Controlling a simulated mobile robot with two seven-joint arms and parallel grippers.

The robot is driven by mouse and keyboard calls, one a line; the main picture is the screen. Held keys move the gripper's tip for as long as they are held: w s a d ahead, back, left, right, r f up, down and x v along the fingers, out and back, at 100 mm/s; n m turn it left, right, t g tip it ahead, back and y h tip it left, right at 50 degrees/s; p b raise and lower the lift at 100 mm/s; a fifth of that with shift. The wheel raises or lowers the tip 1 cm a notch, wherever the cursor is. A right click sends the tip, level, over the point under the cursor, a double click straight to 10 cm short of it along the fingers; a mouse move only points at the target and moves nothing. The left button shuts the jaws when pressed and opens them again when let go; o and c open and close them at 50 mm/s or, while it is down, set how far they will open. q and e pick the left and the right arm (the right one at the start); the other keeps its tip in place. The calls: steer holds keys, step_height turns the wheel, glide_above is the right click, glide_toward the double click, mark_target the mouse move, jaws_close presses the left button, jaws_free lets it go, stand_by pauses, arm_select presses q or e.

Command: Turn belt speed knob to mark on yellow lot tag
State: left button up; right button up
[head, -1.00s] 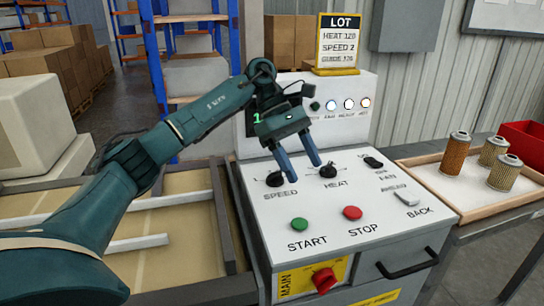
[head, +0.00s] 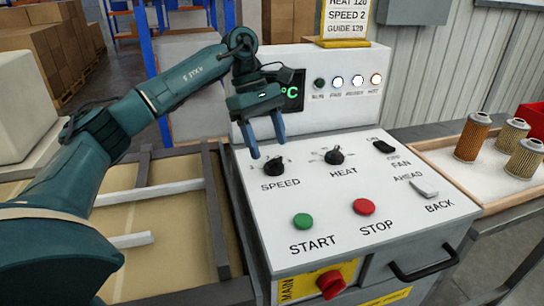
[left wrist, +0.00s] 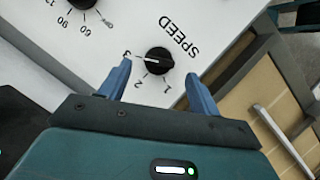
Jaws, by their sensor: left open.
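The black SPEED knob (head: 274,166) is on the white sloped panel. In the left wrist view the knob (left wrist: 159,60) has marks 1, 2 and 3 around it, and its white pointer line points about at 3. My left gripper (head: 269,148) is open above the knob. In the wrist view its two blue fingers (left wrist: 159,72) stand apart on either side of the knob's lower part, with no visible contact. The yellow lot tag (head: 345,42), cut off at the top, reads HEAT 120, SPEED 2, GUIDE 120. My right gripper is not in view.
The HEAT knob (head: 334,155) is close to the right of SPEED. A green START button (head: 302,221), a red STOP button (head: 364,207), the FAN switch (head: 383,146) and the AHEAD/BACK switch (head: 424,188) share the panel. Filter cartridges (head: 473,137) stand in a tray at right.

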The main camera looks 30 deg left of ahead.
mark_target(273, 159)
arm_select(q)
steer(key=shift+x, duration=1.95)
steer(key=shift+c, duration=0.3)
steer(key=c, duration=0.9)
